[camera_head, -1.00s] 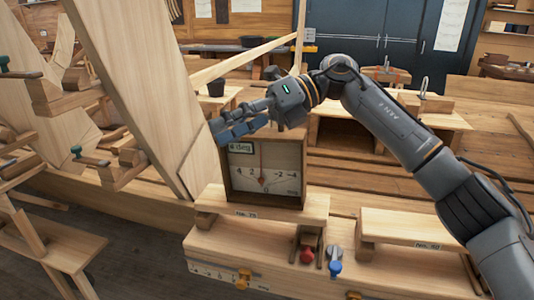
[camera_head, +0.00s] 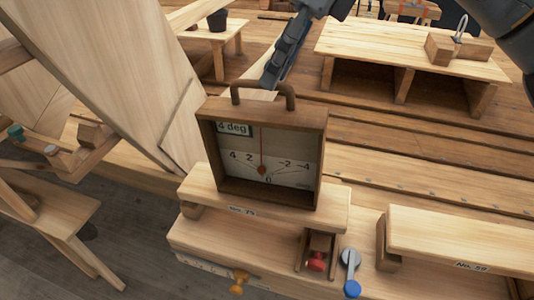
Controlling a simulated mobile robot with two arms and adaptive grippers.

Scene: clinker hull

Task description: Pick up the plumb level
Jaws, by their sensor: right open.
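The plumb level is a brown wooden box (camera_head: 262,194) with a pale dial, a red needle, a "4 deg" label and a dark arched handle (camera_head: 264,83) on top. It stands upright on a wooden ledge (camera_head: 328,207) marked "No. 75". My right gripper (camera_head: 276,72) comes down from the top of the picture, just above and beside the handle. It is open and holds nothing; only its fingers show edge-on, and I cannot tell whether they touch the handle. My left gripper is out of view.
A tall slanting plank (camera_head: 105,70) rises close at the left of the level. Red (camera_head: 316,262), blue (camera_head: 352,288) and orange (camera_head: 238,283) knobs sit below the ledge. Another ledge (camera_head: 460,240) lies to the right, and a low bench (camera_head: 410,55) stands behind.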

